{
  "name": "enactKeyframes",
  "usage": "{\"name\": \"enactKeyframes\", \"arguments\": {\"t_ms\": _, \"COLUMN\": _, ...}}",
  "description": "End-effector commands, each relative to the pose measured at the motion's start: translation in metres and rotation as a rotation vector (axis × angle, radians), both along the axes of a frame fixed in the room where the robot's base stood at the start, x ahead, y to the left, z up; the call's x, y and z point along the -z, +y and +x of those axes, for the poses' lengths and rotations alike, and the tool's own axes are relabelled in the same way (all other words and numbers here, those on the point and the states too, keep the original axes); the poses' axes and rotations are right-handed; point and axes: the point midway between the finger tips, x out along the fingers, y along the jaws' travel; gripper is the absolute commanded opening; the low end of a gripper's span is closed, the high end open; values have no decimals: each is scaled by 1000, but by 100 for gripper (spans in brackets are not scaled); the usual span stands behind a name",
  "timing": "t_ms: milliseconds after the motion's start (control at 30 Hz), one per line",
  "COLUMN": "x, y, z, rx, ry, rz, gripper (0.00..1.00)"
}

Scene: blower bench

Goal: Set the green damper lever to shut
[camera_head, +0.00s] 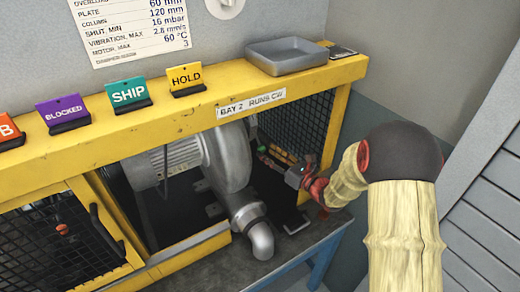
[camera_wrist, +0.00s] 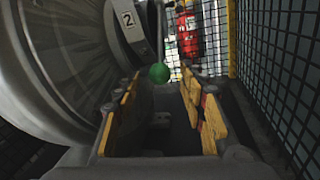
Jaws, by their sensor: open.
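The green damper lever shows in the wrist view as a round green knob (camera_wrist: 159,74) at the end of a thin rod that runs upward. In the head view a small green spot (camera_head: 262,149) shows beside the blower, just past my fingertips. My gripper (camera_wrist: 158,98) is open, with its yellow-padded fingers to either side of the view. The knob appears beyond the fingertips, between them in the picture, and I see no contact. The lever's pivot and marked positions cannot be made out.
The grey blower housing (camera_head: 228,155) stands close left of my gripper, with a plate marked 2 (camera_wrist: 127,19) near the knob. Black mesh (camera_wrist: 275,55) closes in the right side. The yellow frame beam (camera_head: 200,117) runs above, carrying several signs and a grey tray (camera_head: 287,57).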

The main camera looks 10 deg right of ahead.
Motion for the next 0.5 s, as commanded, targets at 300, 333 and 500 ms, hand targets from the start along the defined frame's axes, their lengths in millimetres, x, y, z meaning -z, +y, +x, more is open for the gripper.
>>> {"name": "enactKeyframes", "arguments": {"t_ms": 300, "x": 1, "y": 19, "z": 33, "rx": 0, "ry": 1, "rz": 0, "gripper": 41}}
{"name": "enactKeyframes", "arguments": {"t_ms": 333, "x": 1, "y": 20, "z": 34, "rx": 0, "ry": 1, "rz": 0, "gripper": 41}}
{"name": "enactKeyframes", "arguments": {"t_ms": 500, "x": 1, "y": 21, "z": 36, "rx": 0, "ry": 2, "rz": 0, "gripper": 41}}
